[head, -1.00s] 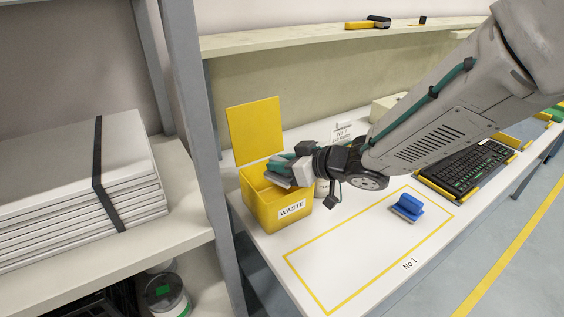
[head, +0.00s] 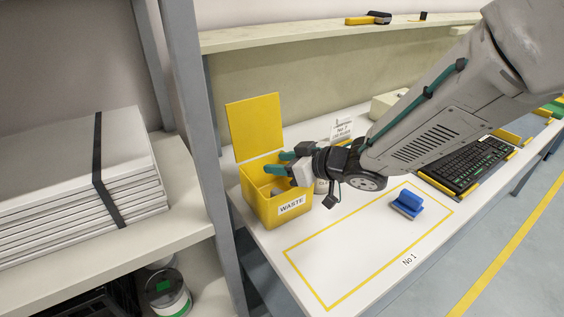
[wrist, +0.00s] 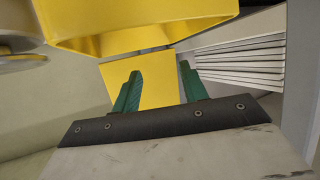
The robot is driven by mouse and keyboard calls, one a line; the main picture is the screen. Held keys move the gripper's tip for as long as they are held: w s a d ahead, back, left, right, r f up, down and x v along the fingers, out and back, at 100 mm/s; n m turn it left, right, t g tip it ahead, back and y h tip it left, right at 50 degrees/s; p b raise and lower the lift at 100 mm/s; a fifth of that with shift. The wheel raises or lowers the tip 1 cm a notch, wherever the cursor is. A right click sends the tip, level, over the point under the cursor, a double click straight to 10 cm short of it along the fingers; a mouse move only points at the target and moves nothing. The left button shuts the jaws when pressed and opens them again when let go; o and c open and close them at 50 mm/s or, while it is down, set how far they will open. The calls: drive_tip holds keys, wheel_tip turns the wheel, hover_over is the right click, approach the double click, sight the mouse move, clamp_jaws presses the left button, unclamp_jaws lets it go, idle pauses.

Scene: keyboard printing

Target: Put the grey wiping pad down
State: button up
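My gripper (head: 275,163) is above the mouth of the yellow waste bin (head: 292,209), with its two green fingers spread apart. In the wrist view the gripper (wrist: 160,69) is open with nothing between its fingers. A grey shape, apparently the wiping pad (head: 274,189), shows low inside the bin, partly hidden by the bin wall and my gripper. The bin's yellow body (wrist: 140,30) also fills the top of the wrist view, where the pad cannot be made out.
The bin's raised lid (head: 254,126) stands behind my gripper. A blue block-like tool (head: 407,204) sits inside the yellow-outlined area, which is otherwise clear. A keyboard (head: 470,165) lies further right. A shelf with strapped white panels (head: 70,180) stands left.

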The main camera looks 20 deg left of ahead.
drive_tip(key=r+v, duration=0.1)
drive_tip(key=v, duration=1.1)
drive_tip(key=shift+w+d+r, duration=0.1)
drive_tip(key=shift+r, duration=0.05)
drive_tip(key=w+d+r+m+t+h, duration=0.2)
drive_tip(key=w+d+m+t+h, duration=0.15)
drive_tip(key=d, duration=0.45)
drive_tip(key=w+d+r+m+t+h, duration=0.2)
drive_tip(key=w+d+t+h, duration=0.15)
drive_tip(key=d, duration=0.35)
drive_tip(key=s+d+r+m+g+h, duration=0.1)
drive_tip(key=s+d+m+h, duration=0.15)
drive_tip(key=d, duration=0.35)
drive_tip(key=s+d+m+h, duration=0.2)
drive_tip(key=d+h, duration=0.1)
drive_tip(key=d, duration=0.3)
drive_tip(key=s+d+m+g+h, duration=0.2)
drive_tip(key=s+d+m+g, duration=0.15)
drive_tip(key=s+d, duration=0.45)
drive_tip(key=s+a+f+g+y, duration=0.1)
drive_tip(key=s+g, duration=0.1)
drive_tip(key=s, duration=0.6)
drive_tip(key=s+a+g, duration=0.1)
drive_tip(key=s+g, duration=0.2)
drive_tip(key=s, duration=0.5)
drive_tip(key=shift+a+f+m+y, duration=0.35)
drive_tip(key=shift+f+m, duration=0.05)
drive_tip(key=shift+m, duration=0.05)
